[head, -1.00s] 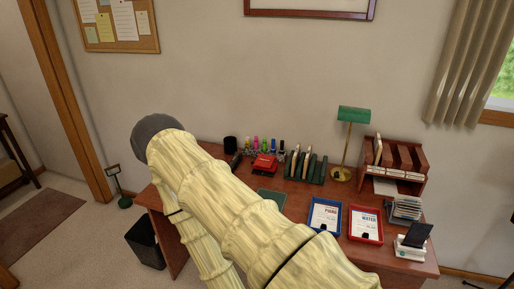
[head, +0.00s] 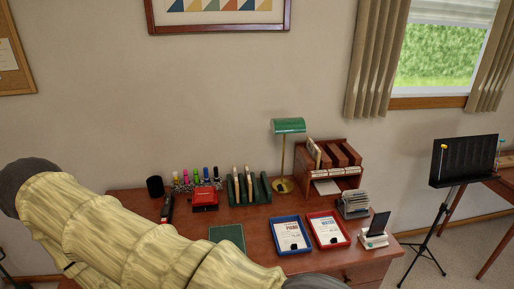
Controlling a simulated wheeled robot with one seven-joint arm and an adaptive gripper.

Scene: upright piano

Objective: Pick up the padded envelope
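No padded envelope can be made out for certain. Pale upright items stand in the green rack (head: 262,191) on the desk, and a tan upright item (head: 314,152) stands in the wooden sorter (head: 345,160) at the desk's back right. These are too small to identify. My arm, with pale wood-like links, crosses the lower left of the head view and hides the desk's front left. My gripper is not in view.
The desk (head: 265,222) also bears a green lamp (head: 288,126), a red box (head: 205,200), a blue tray (head: 278,223), a red tray (head: 341,236) and a phone stand (head: 373,239). A music stand (head: 462,165) stands to the right.

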